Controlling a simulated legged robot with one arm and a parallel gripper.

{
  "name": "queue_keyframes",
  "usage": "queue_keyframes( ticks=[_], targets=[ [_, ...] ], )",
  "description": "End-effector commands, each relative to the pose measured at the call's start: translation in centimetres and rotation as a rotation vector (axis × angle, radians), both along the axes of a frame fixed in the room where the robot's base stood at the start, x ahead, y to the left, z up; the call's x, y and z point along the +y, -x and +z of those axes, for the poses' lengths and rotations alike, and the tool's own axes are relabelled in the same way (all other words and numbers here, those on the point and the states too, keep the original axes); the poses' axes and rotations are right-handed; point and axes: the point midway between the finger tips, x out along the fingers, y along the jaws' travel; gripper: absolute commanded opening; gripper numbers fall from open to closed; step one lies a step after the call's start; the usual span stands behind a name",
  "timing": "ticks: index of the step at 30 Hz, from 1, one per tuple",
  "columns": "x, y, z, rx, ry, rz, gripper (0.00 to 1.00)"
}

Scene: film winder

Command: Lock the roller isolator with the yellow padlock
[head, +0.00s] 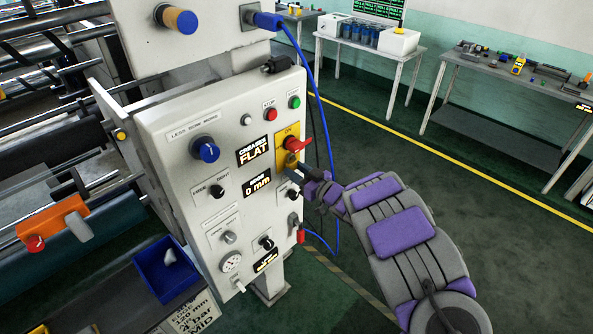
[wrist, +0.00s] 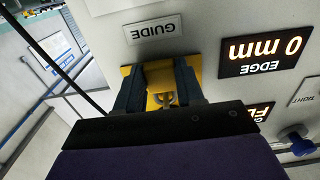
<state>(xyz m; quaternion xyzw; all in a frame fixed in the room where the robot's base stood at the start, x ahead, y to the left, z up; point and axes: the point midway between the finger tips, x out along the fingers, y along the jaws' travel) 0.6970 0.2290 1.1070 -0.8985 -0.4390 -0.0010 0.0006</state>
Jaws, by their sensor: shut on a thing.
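The roller isolator is a yellow plate (head: 281,156) with a red handle (head: 298,144) on the right side of the grey control panel. My gripper (head: 291,168) is at the lower part of this plate, just below the red handle. In the wrist view its two dark fingers (wrist: 159,78) stand on either side of the yellow padlock (wrist: 160,84), shut on it. A small metallic ring-like part (wrist: 163,99) shows between the fingers. Yellow plate and yellow padlock blend together, so I cannot tell whether the shackle passes through the isolator.
The control panel (head: 180,150) carries knobs, buttons and displays close around my gripper. A blue cable (head: 318,100) hangs along its right side. A blue bin (head: 165,270) sits at lower left. Tables (head: 375,50) stand at the back; the floor to the right is clear.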

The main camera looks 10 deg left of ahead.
Motion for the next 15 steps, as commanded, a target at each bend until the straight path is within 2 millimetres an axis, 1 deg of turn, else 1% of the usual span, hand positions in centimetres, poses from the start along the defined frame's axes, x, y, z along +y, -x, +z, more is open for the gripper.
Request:
queue_keyframes(
  ticks=[2,3,11,15],
  targets=[
    [-0.03,0.02,-0.12,0.002,0.001,0.0,0.06],
    [-0.03,0.02,-0.12,0.002,0.001,0.0,0.41],
    [-0.02,0.03,-0.03,0.001,0.001,0.0,0.66],
    [-0.01,0.02,-0.02,0.0,0.0,0.0,0.67]
  ],
)
